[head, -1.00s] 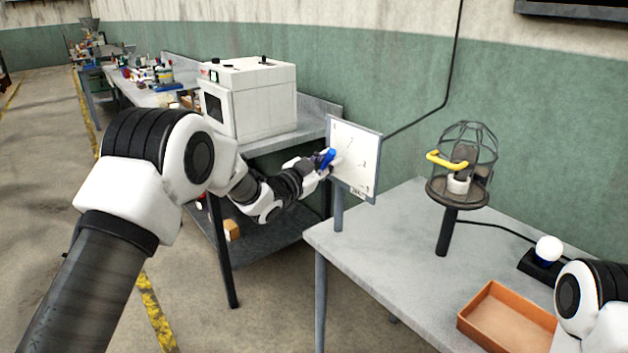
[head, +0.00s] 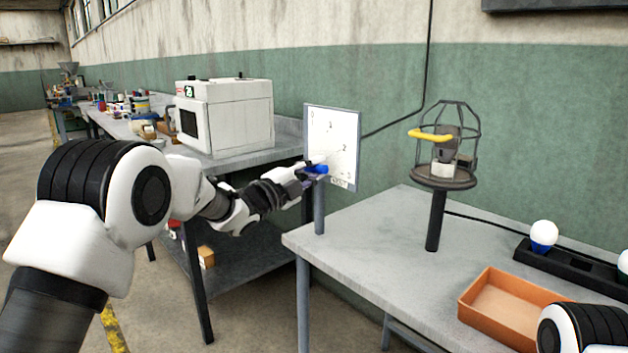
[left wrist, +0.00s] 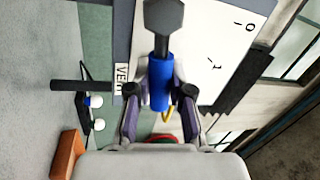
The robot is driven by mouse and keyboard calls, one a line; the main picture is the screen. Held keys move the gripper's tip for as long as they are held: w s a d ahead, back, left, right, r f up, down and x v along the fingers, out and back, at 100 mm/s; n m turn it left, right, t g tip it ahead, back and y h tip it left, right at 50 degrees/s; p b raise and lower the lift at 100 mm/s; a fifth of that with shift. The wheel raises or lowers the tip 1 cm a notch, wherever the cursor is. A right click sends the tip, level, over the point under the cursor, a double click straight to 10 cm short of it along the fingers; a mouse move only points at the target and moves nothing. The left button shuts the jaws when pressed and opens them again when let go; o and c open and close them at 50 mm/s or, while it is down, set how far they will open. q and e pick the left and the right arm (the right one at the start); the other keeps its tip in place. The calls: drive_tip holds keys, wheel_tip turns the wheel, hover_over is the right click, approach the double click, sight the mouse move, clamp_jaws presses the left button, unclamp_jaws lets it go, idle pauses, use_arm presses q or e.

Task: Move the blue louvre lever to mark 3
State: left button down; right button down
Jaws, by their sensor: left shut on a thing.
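The blue louvre lever (head: 320,169) is at the lower left of the upright white dial board (head: 335,135), with numbered marks. Marks 2 and 3 can be made out on its right side, 3 near the bottom. My left gripper (head: 308,173) is at the lever's blue grip, in front of the board. In the left wrist view the blue grip (left wrist: 159,72) lies between the two fingers of my left gripper (left wrist: 160,92), with a dark hexagonal end beyond it. Which mark the lever points to is unclear. My right gripper is out of view.
A caged lamp-like stand with a yellow handle (head: 430,135), an orange tray (head: 510,305) and a bulb holder (head: 570,265) are on the table. A white oven (head: 225,115) stands on the bench behind my left arm.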

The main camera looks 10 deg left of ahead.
use_arm(q)
drive_tip(key=shift+f+m+h+b, duration=0.15)
drive_tip(key=shift+f+m+b, duration=0.2)
drive_tip(key=shift+m+b, duration=0.3)
drive_tip(key=shift+f+m+h+b, duration=0.15)
drive_tip(key=shift+f+m+b, duration=0.25)
drive_tip(key=shift+m, duration=0.35)
drive_tip(key=shift+d+r, duration=0.1)
drive_tip(key=c, duration=1)
unclamp_jaws()
drive_tip(key=shift+c, duration=0.2)
drive_tip(key=v, duration=1.2)
drive_tip(key=shift+r, duration=0.1)
